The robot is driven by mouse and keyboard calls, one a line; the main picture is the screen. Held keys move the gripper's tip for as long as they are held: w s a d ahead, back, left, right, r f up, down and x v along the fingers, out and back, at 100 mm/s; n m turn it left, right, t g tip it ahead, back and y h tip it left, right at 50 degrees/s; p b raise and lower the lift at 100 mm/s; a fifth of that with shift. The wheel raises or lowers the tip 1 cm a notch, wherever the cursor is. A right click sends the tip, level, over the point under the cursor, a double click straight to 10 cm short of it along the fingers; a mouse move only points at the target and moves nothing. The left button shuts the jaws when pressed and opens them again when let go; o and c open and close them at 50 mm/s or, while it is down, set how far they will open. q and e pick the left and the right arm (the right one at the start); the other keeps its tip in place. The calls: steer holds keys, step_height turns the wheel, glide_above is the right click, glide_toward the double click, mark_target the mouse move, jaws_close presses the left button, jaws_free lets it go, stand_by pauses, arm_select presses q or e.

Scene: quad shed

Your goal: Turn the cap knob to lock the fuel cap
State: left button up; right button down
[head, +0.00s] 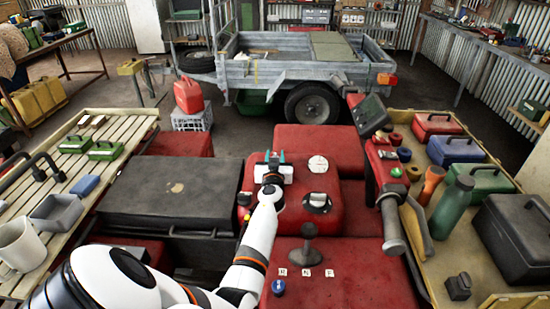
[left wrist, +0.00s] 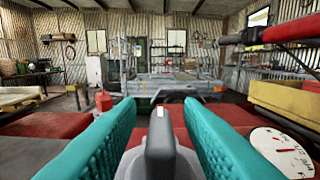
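In the left wrist view a dark grey knob (left wrist: 160,145) with a pale mark on top stands on a round silvery cap (left wrist: 183,165) on the red bodywork. My left gripper (head: 270,157) has teal fingers, seen in the left wrist view (left wrist: 160,120) on either side of the knob, with a visible gap on each side. It is open and holds nothing. In the head view my gripper hides that knob. A white gauge dial (head: 318,164) lies just to its right and also shows in the left wrist view (left wrist: 283,150). My right gripper is not in view.
Another black-and-silver knob (head: 317,202) sits nearer on the red body. A black lever (head: 308,250) stands in front. The handlebar (head: 385,180) rises at the right, beside a tray of tools (head: 440,240). A trailer (head: 290,60) and red can (head: 188,95) stand behind.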

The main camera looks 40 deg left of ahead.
arm_select(q)
steer(key=c, duration=0.5)
jaws_close()
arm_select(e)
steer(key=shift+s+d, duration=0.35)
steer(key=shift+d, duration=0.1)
